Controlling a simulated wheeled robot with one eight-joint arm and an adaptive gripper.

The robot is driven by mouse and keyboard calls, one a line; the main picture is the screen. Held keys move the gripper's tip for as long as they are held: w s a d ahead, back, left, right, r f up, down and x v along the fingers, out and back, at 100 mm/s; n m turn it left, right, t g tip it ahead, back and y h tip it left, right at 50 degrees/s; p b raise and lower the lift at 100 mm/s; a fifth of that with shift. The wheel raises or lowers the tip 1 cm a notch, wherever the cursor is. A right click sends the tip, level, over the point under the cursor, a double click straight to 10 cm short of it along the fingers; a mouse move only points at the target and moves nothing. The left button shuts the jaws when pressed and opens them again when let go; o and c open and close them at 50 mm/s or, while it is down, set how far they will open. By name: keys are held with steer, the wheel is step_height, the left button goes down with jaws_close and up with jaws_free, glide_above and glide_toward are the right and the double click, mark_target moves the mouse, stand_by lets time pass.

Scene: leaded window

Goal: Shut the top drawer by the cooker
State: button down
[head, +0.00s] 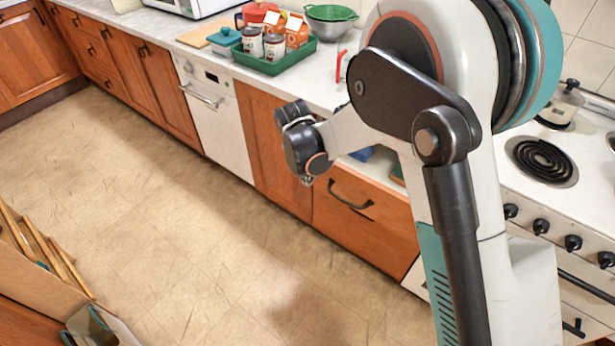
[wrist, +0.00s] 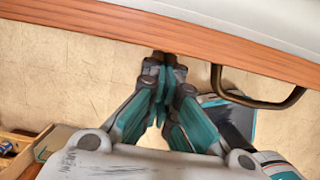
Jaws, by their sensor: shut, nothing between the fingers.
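The top drawer by the cooker (head: 362,221) stands pulled out, with its orange wooden front and dark bow handle (head: 350,195) facing the floor. Part of its pale inside and a blue item (head: 362,153) show behind my arm. In the wrist view the drawer front (wrist: 215,45) runs across the top as a wooden band, with the handle (wrist: 262,100) to the right. My gripper (wrist: 168,60) is shut and empty, its tips at the outer side of the front, left of the handle. I cannot tell whether they touch it. In the head view the fingers are mostly hidden.
The white cooker (head: 541,190) with coil rings stands right of the drawer, partly behind my arm. A green tray (head: 275,66) with cans and cartons is on the worktop (head: 322,80). The tiled floor (head: 170,200) between is clear.

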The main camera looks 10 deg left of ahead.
steer(key=w+d, duration=0.1)
steer(key=w, duration=0.3)
steer(key=w+d, duration=0.2)
steer(key=w, duration=0.2)
steer(key=w+d, duration=0.2)
steer(key=w, duration=0.2)
steer(key=shift+w+p, duration=0.15)
steer(key=shift+p, duration=0.2)
